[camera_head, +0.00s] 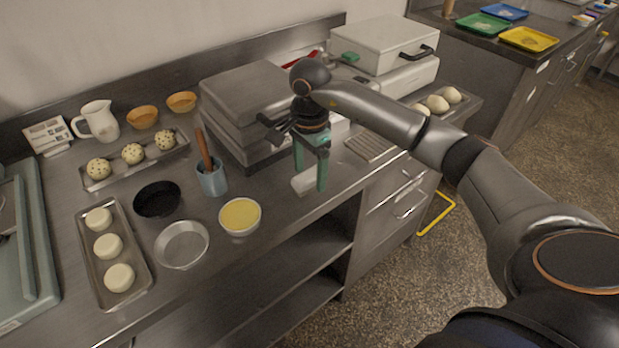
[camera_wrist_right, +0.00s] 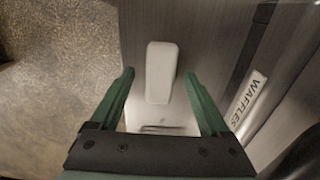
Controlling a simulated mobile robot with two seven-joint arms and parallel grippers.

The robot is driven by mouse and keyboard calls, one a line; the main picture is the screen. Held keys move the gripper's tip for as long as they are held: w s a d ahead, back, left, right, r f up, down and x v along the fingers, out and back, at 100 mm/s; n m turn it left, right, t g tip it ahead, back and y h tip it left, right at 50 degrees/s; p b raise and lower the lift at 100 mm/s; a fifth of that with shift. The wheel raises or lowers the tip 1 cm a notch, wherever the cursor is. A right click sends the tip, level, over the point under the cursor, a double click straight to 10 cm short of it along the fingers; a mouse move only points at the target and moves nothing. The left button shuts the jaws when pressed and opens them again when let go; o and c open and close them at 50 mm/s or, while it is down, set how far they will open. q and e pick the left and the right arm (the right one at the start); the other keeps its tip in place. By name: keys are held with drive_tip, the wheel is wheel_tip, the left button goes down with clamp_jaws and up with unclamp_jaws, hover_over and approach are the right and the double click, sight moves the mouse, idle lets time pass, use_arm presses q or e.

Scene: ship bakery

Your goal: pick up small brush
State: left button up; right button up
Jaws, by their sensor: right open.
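My right gripper (camera_head: 309,179) has its two green fingers spread and points down over the counter's front edge. A small white oblong block (camera_head: 303,183) lies on the counter below and between the fingers. In the right wrist view the white block (camera_wrist_right: 162,72) shows between the open fingertips (camera_wrist_right: 159,74), with nothing gripped. I cannot tell whether this block is the small brush. A wooden handle (camera_head: 203,147) stands up out of a blue-grey cup (camera_head: 212,180) left of the gripper; its lower end is hidden in the cup. My left gripper is not in view.
A waffle iron (camera_head: 247,90) stands behind the gripper. A bowl of yellow liquid (camera_head: 240,216), a glass bowl (camera_head: 181,245) and a dark bowl (camera_head: 157,200) stand to the left. A tray of pale rounds (camera_head: 140,268) is farther left. A WAFFLES label (camera_wrist_right: 246,97) shows in the wrist view.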

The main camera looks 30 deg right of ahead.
drive_tip(key=shift+f, duration=0.65)
clamp_jaws()
